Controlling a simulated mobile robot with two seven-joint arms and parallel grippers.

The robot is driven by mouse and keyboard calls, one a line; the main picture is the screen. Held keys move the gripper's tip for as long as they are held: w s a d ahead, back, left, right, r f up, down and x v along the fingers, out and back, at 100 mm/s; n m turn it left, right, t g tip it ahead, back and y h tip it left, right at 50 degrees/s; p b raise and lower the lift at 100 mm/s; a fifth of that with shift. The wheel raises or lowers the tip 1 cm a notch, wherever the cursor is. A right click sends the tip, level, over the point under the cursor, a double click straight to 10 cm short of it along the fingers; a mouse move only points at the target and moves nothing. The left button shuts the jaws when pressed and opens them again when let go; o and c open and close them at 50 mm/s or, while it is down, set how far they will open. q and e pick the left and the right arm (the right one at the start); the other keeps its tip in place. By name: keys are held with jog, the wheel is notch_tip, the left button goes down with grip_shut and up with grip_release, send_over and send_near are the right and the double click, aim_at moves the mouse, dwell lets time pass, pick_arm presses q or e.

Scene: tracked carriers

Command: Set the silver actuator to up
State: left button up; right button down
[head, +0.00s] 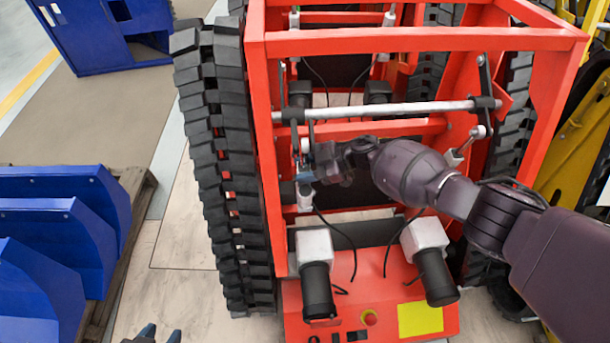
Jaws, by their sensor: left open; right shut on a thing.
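On the red carrier frame, a silver-grey actuator (313,246) with a black motor stands at the front left. A similar actuator (425,236) stands at the front right, tilted. My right gripper (306,177) reaches in from the right and is shut at the upper end of the left actuator, by its rod. The gripper hides part of the rod and the exact contact. My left gripper (160,335) shows only its fingertips at the bottom edge. It is open, empty and well away from the carrier.
A silver cross bar (385,111) and red frame rails (420,40) lie above and behind my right gripper. A black track (222,170) runs along the left side. Blue parts (60,235) sit on a pallet at left. Floor between pallet and track is clear.

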jog(key=shift+w+r, duration=0.3)
jog(key=shift+r, duration=0.05)
jog(key=c, duration=1)
grip_release()
jog(key=o, duration=0.3)
jog(key=shift+a+f, duration=0.1)
jog(key=shift+f, duration=0.05)
jog(key=shift+f, duration=0.1)
jog(key=p+v, duration=0.1)
jog(key=v, duration=1)
jog(key=shift+p, duration=0.35)
